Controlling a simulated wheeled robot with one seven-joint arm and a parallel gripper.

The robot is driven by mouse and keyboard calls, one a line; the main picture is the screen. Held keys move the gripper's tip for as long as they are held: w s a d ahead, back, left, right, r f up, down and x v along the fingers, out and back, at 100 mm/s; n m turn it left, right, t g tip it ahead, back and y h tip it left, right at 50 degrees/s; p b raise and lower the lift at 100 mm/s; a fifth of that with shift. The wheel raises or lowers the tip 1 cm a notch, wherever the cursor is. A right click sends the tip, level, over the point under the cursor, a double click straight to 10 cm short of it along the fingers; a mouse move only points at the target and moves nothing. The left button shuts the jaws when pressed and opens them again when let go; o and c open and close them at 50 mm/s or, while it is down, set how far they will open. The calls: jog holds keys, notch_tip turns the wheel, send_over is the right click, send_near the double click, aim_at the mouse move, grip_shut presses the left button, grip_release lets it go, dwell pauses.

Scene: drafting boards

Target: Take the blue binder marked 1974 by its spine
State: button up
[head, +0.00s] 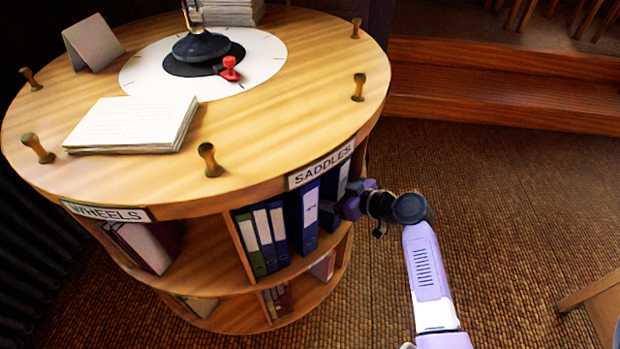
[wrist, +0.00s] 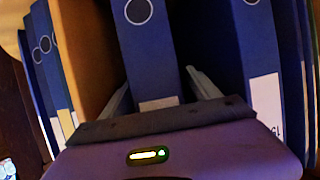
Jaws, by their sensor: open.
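Several blue binders stand upright in the round cabinet's upper shelf under the SADDLES sign. In the head view my gripper (head: 336,209) reaches in from the right, beside a wide blue binder (head: 303,222) and in front of another blue binder (head: 341,180). In the wrist view my gripper (wrist: 163,92) is open, its fingers on either side of the lower spine of a blue binder (wrist: 147,52). I cannot tell whether they touch it. Its pale label is mostly cut off by my gripper. A neighbouring blue binder (wrist: 240,50) has a white label, only partly readable. I cannot read 1974 anywhere.
A wooden divider (wrist: 85,50) stands left of the binder in the wrist view. The round wooden top (head: 255,125) overhangs the shelf, with several pegs near its rim. The WHEELS bay (head: 185,262) is at left. Woven floor (head: 490,220) is open at right, before wooden steps (head: 500,85).

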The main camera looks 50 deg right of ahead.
jog(key=shift+w+a+f, duration=0.1)
jog(key=shift+w+f, duration=0.1)
jog(key=shift+w, duration=0.3)
grip_shut()
jog(key=shift+r, duration=0.1)
jog(key=shift+r, duration=0.1)
